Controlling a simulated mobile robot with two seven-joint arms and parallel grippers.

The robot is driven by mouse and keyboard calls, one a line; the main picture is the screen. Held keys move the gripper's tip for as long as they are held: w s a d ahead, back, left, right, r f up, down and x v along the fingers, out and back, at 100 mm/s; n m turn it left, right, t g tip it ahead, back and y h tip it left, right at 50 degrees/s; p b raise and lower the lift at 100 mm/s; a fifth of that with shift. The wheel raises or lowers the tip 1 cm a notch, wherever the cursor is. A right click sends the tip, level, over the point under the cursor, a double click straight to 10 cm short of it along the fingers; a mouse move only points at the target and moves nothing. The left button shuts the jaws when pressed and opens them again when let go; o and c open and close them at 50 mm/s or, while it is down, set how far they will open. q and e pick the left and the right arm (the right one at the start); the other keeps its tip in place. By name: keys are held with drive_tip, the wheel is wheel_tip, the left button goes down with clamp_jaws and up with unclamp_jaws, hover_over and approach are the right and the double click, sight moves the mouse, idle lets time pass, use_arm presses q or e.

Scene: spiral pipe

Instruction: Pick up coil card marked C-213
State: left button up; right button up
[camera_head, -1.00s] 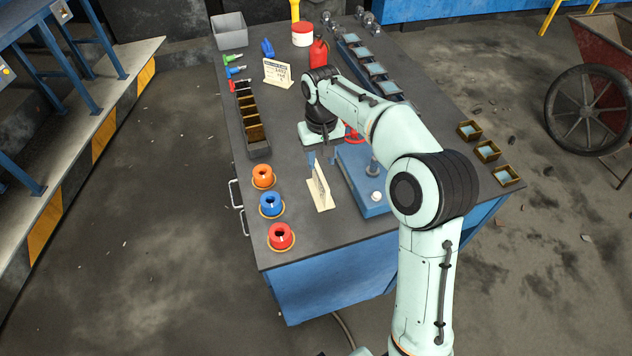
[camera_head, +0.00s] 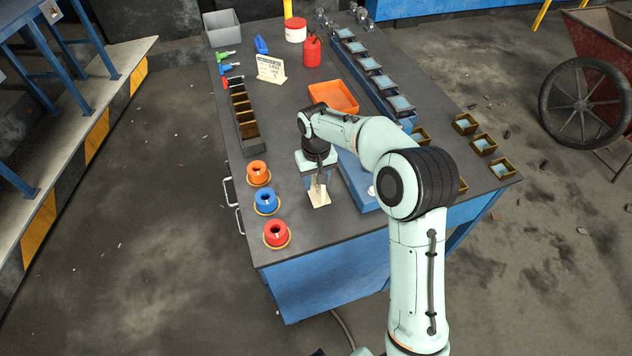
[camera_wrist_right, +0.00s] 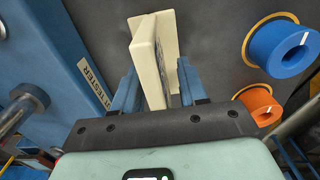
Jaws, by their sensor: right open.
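A cream card on a stand (camera_head: 319,196) is on the table's near half, right of the colored spools; it also shows in the wrist view (camera_wrist_right: 152,62). Its marking cannot be read, so I cannot tell whether it is C-213. My right gripper (camera_head: 317,181) is pointed down over this card. In the wrist view my open right gripper (camera_wrist_right: 158,84) has one blue finger on each side of the upright card; firm contact is not visible. A second cream card (camera_head: 270,68) with printed text stands farther back. My left gripper is not in view.
Orange, blue (camera_head: 266,201) and red spools stand left of the near card. A blue tester (camera_head: 355,180) is close on its right. An orange tray (camera_head: 333,97), a red can (camera_head: 312,50) and a divided dark box (camera_head: 254,146) are farther back.

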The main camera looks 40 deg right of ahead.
clamp_jaws()
